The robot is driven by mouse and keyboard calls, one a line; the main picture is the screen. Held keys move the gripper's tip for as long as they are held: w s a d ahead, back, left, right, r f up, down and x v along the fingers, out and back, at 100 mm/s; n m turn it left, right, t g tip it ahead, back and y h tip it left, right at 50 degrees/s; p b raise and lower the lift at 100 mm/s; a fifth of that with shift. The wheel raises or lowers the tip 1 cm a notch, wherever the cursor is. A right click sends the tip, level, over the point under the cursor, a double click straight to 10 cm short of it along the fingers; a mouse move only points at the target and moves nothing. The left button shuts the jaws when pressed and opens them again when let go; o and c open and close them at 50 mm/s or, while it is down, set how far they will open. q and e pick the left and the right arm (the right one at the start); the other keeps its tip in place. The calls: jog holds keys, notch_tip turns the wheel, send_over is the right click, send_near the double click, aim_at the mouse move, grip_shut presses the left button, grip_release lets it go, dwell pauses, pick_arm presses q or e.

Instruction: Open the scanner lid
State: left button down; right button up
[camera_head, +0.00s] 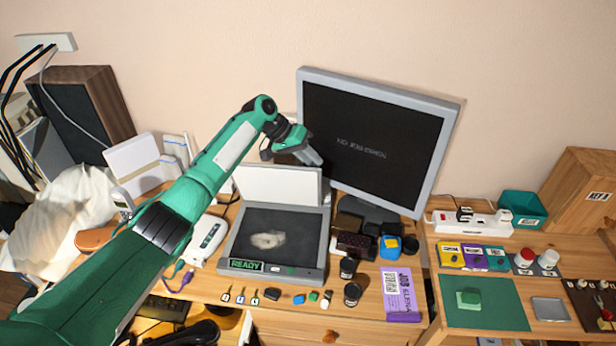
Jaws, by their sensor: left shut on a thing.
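The scanner (278,268) is a grey flatbed on the desk with a green READY label on its front edge. Its lid (275,186) stands raised at the back, white underside facing me. The dark glass (275,235) is exposed, with a pale irregular patch on it. My left gripper (308,156) is at the lid's top right corner, shut on the lid; its fingertips are small in the picture and the exact contact is hard to see. My right gripper is not in view.
A monitor (378,140) stands right behind the gripper. A white router-like box (133,165) and a white device (208,238) are left of the scanner. Dark jars (350,267), a purple packet (402,293) and small keys and blocks lie in front and right.

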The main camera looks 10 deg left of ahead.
pick_arm(q)
jog(key=shift+w+f+b, duration=0.1)
jog(key=shift+w+b, duration=0.55)
jog(key=shift+w, duration=0.45)
jog(key=c, duration=1.4)
grip_release()
jog(key=shift+f, duration=0.1)
jog(key=shift+o, duration=0.7)
jog(key=shift+w, duration=0.15)
jog(key=b+v, duration=0.3)
jog(key=v, duration=1.1)
jog(key=shift+f, duration=0.1)
